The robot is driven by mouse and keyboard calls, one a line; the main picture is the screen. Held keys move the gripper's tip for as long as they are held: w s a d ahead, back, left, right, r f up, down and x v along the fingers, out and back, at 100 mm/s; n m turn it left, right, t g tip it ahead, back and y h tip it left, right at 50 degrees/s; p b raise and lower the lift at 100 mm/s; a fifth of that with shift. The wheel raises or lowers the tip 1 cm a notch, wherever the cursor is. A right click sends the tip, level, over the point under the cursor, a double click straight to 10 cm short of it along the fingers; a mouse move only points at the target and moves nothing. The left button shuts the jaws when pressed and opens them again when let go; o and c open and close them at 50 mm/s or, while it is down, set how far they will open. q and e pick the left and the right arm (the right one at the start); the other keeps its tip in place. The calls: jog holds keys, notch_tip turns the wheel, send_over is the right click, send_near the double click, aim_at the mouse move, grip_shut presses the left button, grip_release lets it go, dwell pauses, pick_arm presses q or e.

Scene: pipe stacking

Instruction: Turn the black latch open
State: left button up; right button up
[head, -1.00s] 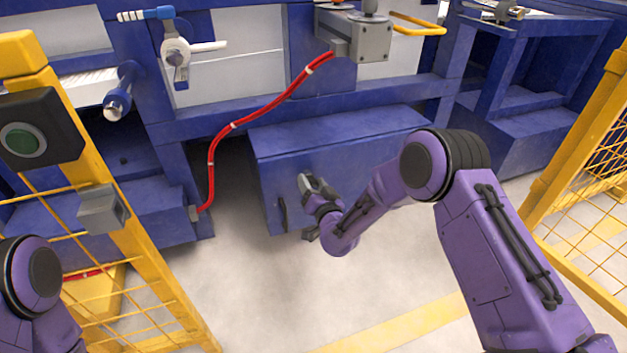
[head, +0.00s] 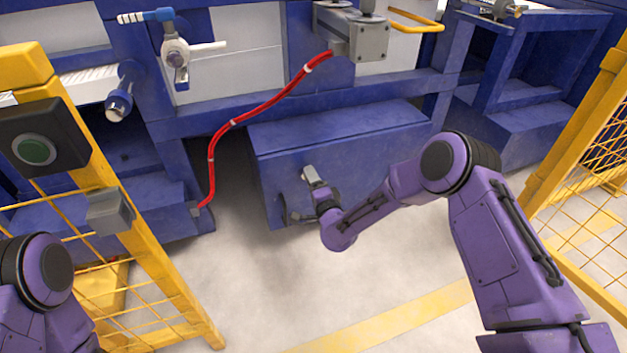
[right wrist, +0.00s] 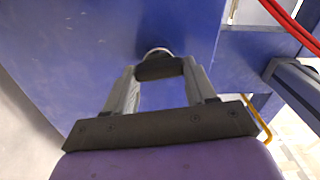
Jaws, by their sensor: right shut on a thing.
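The black latch (right wrist: 160,67) is on the front face of a low blue box (head: 375,150). In the head view the latch (head: 284,208) is a dark piece at the left end of that face, partly hidden by my right gripper (head: 300,196). In the right wrist view my right gripper (right wrist: 161,72) has one finger on each side of the latch and is shut on it. A small pale round part shows just behind the latch. I cannot tell the latch's exact angle. My left gripper is out of view; only part of its arm shows at lower left.
A red hose (head: 240,120) runs down left of the box. A yellow fence post (head: 130,225) with a green button (head: 34,150) stands at the left, and a yellow mesh fence (head: 590,175) at the right. The grey floor (head: 270,285) before the box is clear.

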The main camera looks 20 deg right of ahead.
jog(key=shift+m, duration=0.9)
jog(key=o, duration=1)
jog(key=shift+o, duration=0.2)
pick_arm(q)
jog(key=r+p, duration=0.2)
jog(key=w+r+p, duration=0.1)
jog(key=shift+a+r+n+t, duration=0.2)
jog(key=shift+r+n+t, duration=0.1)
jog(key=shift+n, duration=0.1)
pick_arm(e)
jog(key=s, duration=1)
jog(key=shift+s+d, duration=0.15)
jog(key=shift+s, duration=0.15)
